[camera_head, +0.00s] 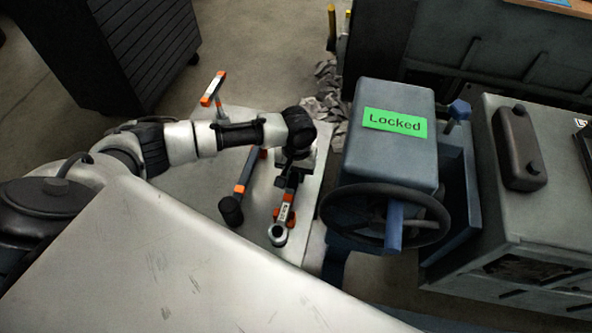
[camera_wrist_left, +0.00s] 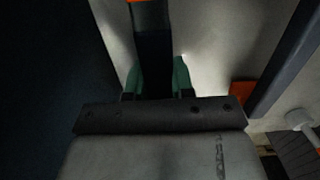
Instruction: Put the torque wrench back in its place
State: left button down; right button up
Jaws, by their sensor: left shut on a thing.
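The torque wrench (camera_head: 285,211) appears to be the dark bar with orange bands, a pale label and a round ratchet head at its near end. It lies over, or just above, a pale metal surface (camera_head: 185,192); I cannot tell whether it touches it. My left gripper (camera_head: 291,170) reaches down over its far part. In the left wrist view, the green fingers of my left gripper (camera_wrist_left: 157,82) are shut around the dark bar of the wrench (camera_wrist_left: 153,42), which has orange at its top. The wrench's far end is hidden by my arm. My right gripper is not in view.
Left of the wrench lies a dark-and-orange tool with a black cylindrical end (camera_head: 231,211). An orange-ended tool (camera_head: 213,88) stands behind my arm. A machine with a green "Locked" sign (camera_head: 395,122) and a handwheel (camera_head: 350,205) stands close on the right.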

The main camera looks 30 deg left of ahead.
pick_arm(q)
jog(key=shift+f, duration=0.6)
jog(key=c, duration=0.9)
grip_release()
jog(key=r, duration=0.7)
jog(key=r+p, duration=0.1)
jog(key=r, duration=0.2)
jog(key=shift+w+a+r, duration=0.1)
jog(key=shift+w+r, duration=0.25)
jog(key=shift+r, duration=0.05)
